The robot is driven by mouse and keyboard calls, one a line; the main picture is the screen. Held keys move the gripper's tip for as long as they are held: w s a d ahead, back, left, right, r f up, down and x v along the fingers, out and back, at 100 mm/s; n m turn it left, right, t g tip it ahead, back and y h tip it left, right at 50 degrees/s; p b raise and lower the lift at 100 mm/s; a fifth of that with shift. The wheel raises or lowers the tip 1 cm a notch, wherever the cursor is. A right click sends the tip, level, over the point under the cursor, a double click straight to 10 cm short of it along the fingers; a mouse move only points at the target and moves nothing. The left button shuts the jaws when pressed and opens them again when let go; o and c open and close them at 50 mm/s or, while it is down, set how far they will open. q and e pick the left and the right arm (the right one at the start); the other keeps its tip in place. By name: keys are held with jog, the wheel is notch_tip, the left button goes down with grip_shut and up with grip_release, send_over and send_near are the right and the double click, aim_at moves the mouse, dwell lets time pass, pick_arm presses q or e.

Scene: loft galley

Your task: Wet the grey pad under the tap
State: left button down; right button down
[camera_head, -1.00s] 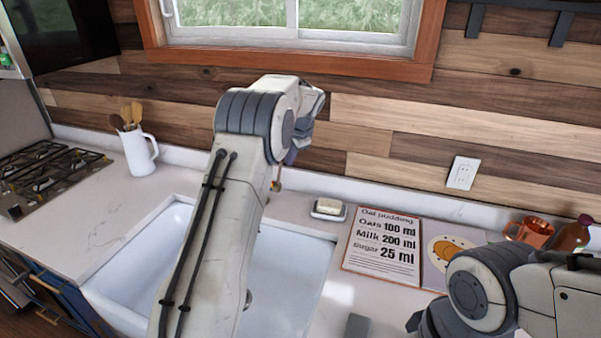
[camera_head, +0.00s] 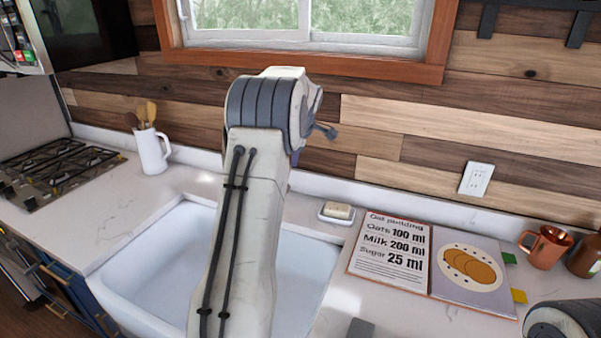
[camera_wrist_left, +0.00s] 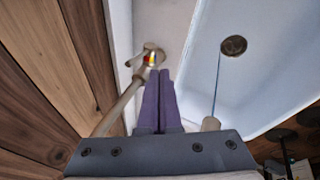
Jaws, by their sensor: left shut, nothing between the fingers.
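A grey block (camera_head: 361,329), which looks like the grey pad, lies on the counter right of the sink, cut off by the bottom edge of the head view. My left gripper (camera_wrist_left: 159,76) is shut and empty, its purple fingers pointing at the tap (camera_wrist_left: 152,58) beside the red and blue mark. The wrist view does not show clearly whether they touch it. A thin blue line, apparently water, runs from the spout (camera_wrist_left: 211,124) toward the drain (camera_wrist_left: 233,45). My right gripper is out of view.
The white sink (camera_head: 155,255) lies under my left arm. A soap dish (camera_head: 336,218) with a pale bar stands at its back right corner. Right of it lie an open recipe book (camera_head: 388,250) and a copper mug (camera_head: 545,247). A white utensil jug (camera_head: 152,152) stands left.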

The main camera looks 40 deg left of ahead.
pick_arm(q)
jog(key=w+a+f+p, duration=0.5)
jog(key=a+f+p, duration=0.1)
jog(key=f+p, duration=0.1)
jog(key=shift+w+f, duration=0.2)
jog(key=shift+f, duration=0.5)
jog(key=shift+a, duration=0.1)
jog(key=shift+w+a+r+b, duration=0.2)
jog(key=shift+a+b, duration=0.25)
jog(key=shift+a, duration=0.25)
